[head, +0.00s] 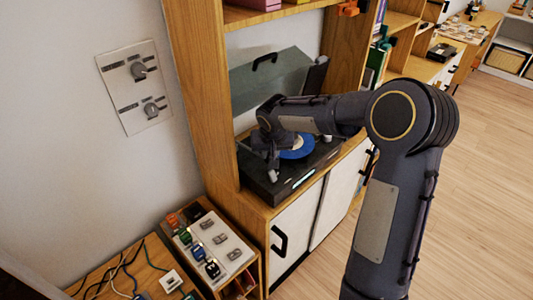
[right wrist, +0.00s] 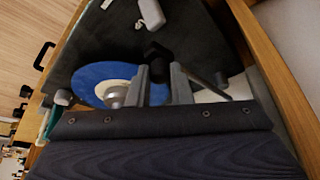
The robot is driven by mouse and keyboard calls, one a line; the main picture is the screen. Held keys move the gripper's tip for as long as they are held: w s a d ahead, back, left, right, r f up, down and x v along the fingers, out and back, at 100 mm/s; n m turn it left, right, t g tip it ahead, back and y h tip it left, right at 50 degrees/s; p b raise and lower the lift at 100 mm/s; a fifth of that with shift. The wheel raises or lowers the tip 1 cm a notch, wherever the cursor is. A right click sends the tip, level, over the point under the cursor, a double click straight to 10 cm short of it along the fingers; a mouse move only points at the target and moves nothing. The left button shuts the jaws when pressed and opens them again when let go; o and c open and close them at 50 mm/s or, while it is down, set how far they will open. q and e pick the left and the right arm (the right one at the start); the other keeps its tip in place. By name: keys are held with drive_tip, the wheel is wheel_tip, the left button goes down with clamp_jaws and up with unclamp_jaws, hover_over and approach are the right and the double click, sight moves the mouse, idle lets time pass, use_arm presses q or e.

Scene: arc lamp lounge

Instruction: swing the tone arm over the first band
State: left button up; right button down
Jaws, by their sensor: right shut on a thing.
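The record player (head: 262,183) sits in the wooden cabinet with its lid raised. A blue record (head: 298,147) lies on it; the right wrist view shows the record (right wrist: 92,80) with a pale label and a silver knob at the centre. My right gripper (head: 272,170) reaches down over the left part of the player. In the right wrist view my right gripper (right wrist: 158,78) is shut on a small dark piece (right wrist: 156,56), apparently part of the tone arm, beside the record. The rest of the tone arm is hard to make out. My left gripper is not in view.
The raised lid (head: 268,80) stands behind the player, and wooden cabinet sides close it in. A tray of small items (head: 213,245) stands lower left. A switch panel (head: 135,87) is on the wall. The floor at right is clear.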

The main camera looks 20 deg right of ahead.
drive_tip(key=w+d+n+p, duration=0.1)
drive_tip(key=w+d+n+y+p, duration=0.1)
drive_tip(key=d, duration=0.1)
drive_tip(key=shift+d+r+n, duration=0.15)
drive_tip(key=shift+r+n, duration=0.05)
drive_tip(key=shift+n, duration=0.1)
drive_tip(key=shift+w+d+f+n+y+p, duration=0.15)
drive_tip(key=shift+w+d+n+y+p, duration=0.15)
drive_tip(key=shift+w+d+n+p, duration=0.55)
drive_tip(key=c, duration=1.3)
unclamp_jaws()
drive_tip(key=b+v, duration=0.1)
drive_tip(key=v, duration=0.6)
drive_tip(key=shift+s+r, duration=0.3)
drive_tip(key=shift+r, duration=0.05)
